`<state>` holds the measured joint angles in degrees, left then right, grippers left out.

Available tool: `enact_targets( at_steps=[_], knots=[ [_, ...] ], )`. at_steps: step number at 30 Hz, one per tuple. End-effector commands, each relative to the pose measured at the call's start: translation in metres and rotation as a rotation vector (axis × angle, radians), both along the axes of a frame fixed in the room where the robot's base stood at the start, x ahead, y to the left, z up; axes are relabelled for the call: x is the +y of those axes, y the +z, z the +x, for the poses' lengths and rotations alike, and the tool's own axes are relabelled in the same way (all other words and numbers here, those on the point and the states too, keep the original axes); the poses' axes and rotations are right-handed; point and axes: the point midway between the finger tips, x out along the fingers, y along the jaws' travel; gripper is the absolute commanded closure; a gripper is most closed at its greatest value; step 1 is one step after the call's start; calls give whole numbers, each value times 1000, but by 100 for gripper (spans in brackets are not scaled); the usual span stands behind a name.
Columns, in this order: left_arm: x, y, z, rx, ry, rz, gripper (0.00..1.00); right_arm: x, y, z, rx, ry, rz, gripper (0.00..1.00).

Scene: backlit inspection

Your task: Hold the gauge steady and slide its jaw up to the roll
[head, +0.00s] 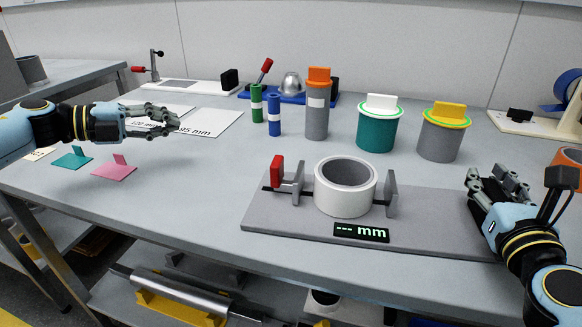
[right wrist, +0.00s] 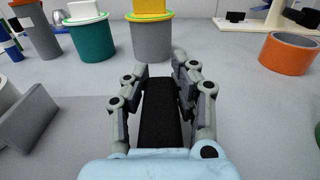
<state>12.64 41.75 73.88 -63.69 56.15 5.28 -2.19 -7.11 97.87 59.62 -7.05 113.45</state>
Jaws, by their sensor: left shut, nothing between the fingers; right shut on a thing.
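The gauge is a grey base plate (head: 285,222) with two upright jaws and a display reading "--- mm" (head: 361,232). Its left jaw (head: 299,176) has a red handle (head: 277,171); its right jaw (head: 391,194) is plain grey. A white roll (head: 344,198) stands between the jaws; a gap shows at the left jaw, and I cannot tell whether the right jaw touches. My right gripper (head: 497,176) is shut on a black grip (right wrist: 160,112) at the plate's right end. My left gripper (head: 172,120) is shut and empty, over the table left of the gauge.
Behind stand green (head: 257,103) and blue (head: 274,115) cylinders, a grey-orange canister (head: 317,108), and teal (head: 376,133) and grey (head: 439,138) lidded pots. An orange ring (right wrist: 290,52) lies right. Teal (head: 72,159) and pink (head: 114,172) tags lie front left. The table before the red handle is clear.

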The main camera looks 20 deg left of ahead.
Motion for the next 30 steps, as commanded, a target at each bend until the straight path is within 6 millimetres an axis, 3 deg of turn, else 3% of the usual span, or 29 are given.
enact_targets(
  at_steps=[1,3,9,16,30],
  knots=[
    [-27,-4,-9,-15,-67,-29,100,1,-6,-2,12,4,-1,100],
    [-58,-6,-24,-40,-153,-64,100,1,-6,-2,12,4,-1,100],
    [-121,-14,-63,-90,-321,-161,100,1,-7,-2,12,4,-1,100],
    [-148,-17,-81,-116,-384,-208,100,1,-7,-2,12,4,-1,100],
    [-198,-16,-60,-117,-385,-210,100,1,-7,-2,13,4,-1,100]
  ],
)
